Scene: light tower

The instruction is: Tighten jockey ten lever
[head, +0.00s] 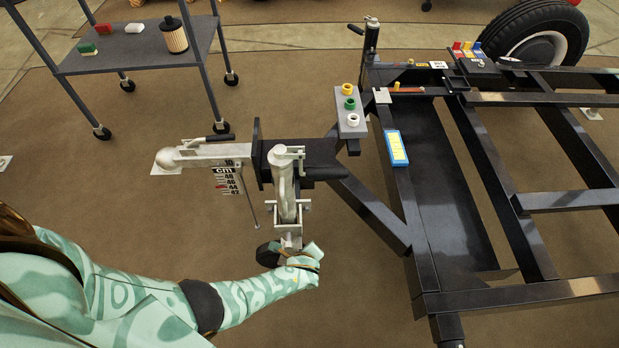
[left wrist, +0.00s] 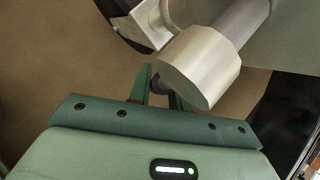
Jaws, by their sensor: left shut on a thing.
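The jockey wheel stand (head: 286,190) is a silver upright tube with a crank handle on top, beside the black drawbar. Its dark wheel (head: 268,254) is low down, next to my left gripper (head: 300,262). In the left wrist view the silver tube end (left wrist: 200,66) is close in front of the fingers. My left gripper also shows there (left wrist: 161,88), its two green fingers shut around a small dark-ended piece, apparently the jockey lever (left wrist: 158,81). Most of that piece is hidden by the tube and fingers. My right gripper is in neither view.
The silver tow coupling (head: 195,155) and a hanging height scale (head: 228,178) are left of the stand. The black trailer frame (head: 375,212) is close on the right. A grey cart (head: 140,52) stands at the back left. Brown floor is clear below the coupling.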

